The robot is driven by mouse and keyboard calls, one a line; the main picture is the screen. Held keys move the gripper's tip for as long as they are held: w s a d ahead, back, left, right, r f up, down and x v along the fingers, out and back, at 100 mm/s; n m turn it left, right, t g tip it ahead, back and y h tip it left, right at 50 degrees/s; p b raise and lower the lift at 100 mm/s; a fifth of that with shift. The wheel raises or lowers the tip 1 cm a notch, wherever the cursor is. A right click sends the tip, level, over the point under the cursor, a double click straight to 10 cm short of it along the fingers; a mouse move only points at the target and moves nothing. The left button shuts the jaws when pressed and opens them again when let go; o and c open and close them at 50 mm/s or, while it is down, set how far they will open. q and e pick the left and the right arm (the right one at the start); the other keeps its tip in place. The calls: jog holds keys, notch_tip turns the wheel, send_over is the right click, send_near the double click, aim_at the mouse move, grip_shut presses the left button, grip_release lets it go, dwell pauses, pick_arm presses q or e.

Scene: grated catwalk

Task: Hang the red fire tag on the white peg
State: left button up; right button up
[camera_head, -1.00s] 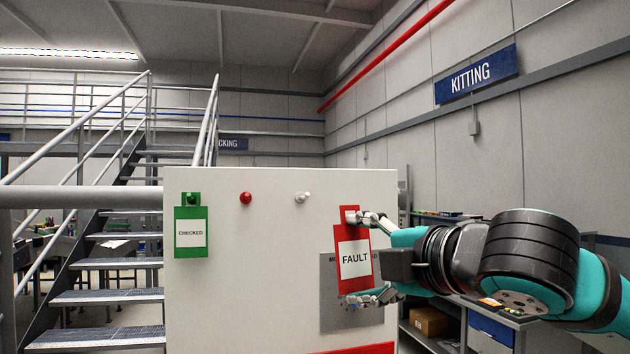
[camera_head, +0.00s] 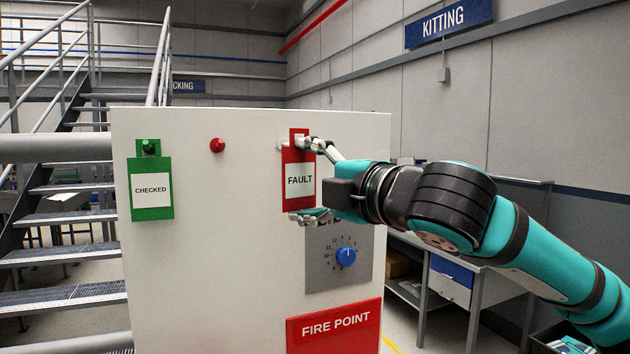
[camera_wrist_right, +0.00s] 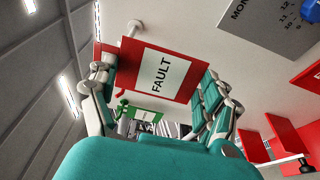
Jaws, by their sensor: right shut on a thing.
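The red fire tag (camera_head: 299,202), marked FAULT, hangs upright in front of the white panel (camera_head: 220,250). My right gripper (camera_head: 303,180) is shut on it, with fingers at its upper and lower parts. The tag also shows in the right wrist view (camera_wrist_right: 128,73). The white peg (camera_head: 281,146) shows just left of the tag's upper part in the head view. In the wrist view, the peg (camera_wrist_right: 135,27) stands beyond the tag's edge. The tag's hole is hidden by my fingers, and I cannot tell whether tag and peg touch. My left gripper is out of view.
A green CHECKED tag (camera_head: 152,211) hangs on a green peg (camera_head: 149,147). A red peg (camera_head: 217,145) is bare. A dial plate with a blue knob (camera_head: 346,257) lies below the held tag. Stairs (camera_head: 65,252) are at left, a workbench (camera_head: 450,278) at right.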

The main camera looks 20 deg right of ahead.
jog(key=shift+w, duration=0.25)
jog(key=shift+d+r, duration=0.15)
jog(key=shift+d, duration=0.05)
